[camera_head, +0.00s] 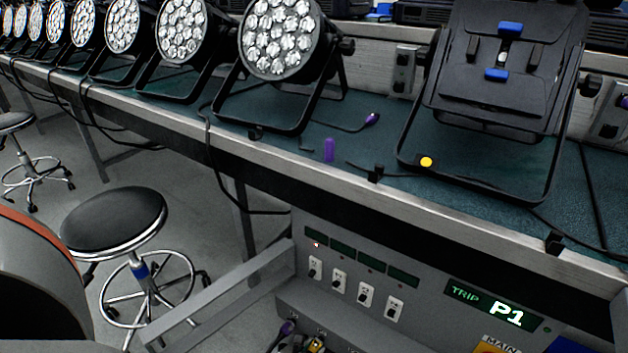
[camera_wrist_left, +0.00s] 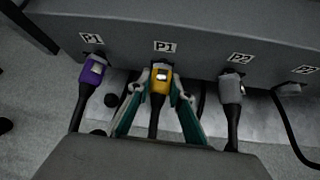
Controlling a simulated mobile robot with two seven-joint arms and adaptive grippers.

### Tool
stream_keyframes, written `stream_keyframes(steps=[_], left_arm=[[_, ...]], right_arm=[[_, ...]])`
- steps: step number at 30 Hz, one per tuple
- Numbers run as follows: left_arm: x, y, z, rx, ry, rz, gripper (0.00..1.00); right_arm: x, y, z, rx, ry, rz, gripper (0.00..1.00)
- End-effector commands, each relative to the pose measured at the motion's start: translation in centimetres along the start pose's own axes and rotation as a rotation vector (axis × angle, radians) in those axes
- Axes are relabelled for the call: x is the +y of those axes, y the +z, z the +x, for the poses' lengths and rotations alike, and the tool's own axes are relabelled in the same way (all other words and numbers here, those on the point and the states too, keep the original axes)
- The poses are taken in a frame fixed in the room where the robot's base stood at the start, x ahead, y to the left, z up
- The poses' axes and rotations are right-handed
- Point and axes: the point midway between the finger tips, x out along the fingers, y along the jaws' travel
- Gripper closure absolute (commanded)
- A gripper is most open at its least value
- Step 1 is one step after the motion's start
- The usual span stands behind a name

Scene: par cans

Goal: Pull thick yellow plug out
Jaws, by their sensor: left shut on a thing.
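The thick yellow plug (camera_wrist_left: 159,80) is in the middle of the left wrist view, against the grey box front below a P1 label, with its black cable running down. How deep it sits in its socket cannot be seen. My left gripper (camera_wrist_left: 160,88) is shut on it, one finger on each side. In the head view the yellow plug (camera_head: 316,344) shows only at the bottom edge, beside a purple plug (camera_head: 286,328); the gripper is mostly cut off there. My right gripper is in neither view.
In the left wrist view a purple plug (camera_wrist_left: 93,70) is close on the left and a grey plug (camera_wrist_left: 230,90) on the right. Above, the power panel (camera_head: 420,295) reads TRIP P1. The bench (camera_head: 285,165) with par cans overhangs it. A stool (camera_head: 115,220) stands left.

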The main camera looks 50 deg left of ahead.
Motion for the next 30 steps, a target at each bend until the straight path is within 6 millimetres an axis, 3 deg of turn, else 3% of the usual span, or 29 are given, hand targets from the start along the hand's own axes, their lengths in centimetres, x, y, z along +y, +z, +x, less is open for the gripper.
stream_keyframes(steps=[30], left_arm=[[0.0, -1.4, -1.7, 0.000, 0.002, 0.002, 1.00]], right_arm=[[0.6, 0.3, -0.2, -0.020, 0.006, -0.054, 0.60]])
